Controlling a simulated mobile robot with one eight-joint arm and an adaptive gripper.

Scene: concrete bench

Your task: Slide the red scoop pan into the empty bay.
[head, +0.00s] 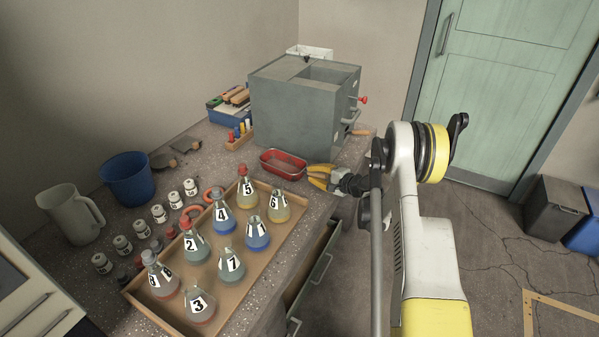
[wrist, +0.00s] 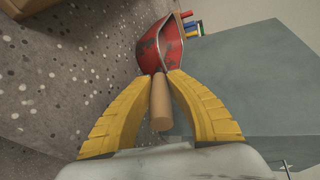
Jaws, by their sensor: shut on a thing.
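The red scoop pan (head: 284,164) is a shallow red tray at the near side of the grey cabinet (head: 290,112). My gripper (head: 314,176), with yellow fingers, is at the pan's right end. In the wrist view the fingers (wrist: 160,82) are shut on the pan's wooden handle (wrist: 161,108), with the red pan body (wrist: 157,45) beyond them. The cabinet's grey face (wrist: 245,85) lies close on the right there. I cannot tell whether the pan touches the bench. The empty bay cannot be made out; the cabinet's right side is seen only at a slant.
A wooden handle (head: 362,132) and red knob (head: 363,99) stick out on the cabinet's right. A wooden tray (head: 262,272) of numbered flasks stands nearer on the bench. An open drawer (head: 318,262) juts out below. A blue box (head: 222,110) stands left of the cabinet.

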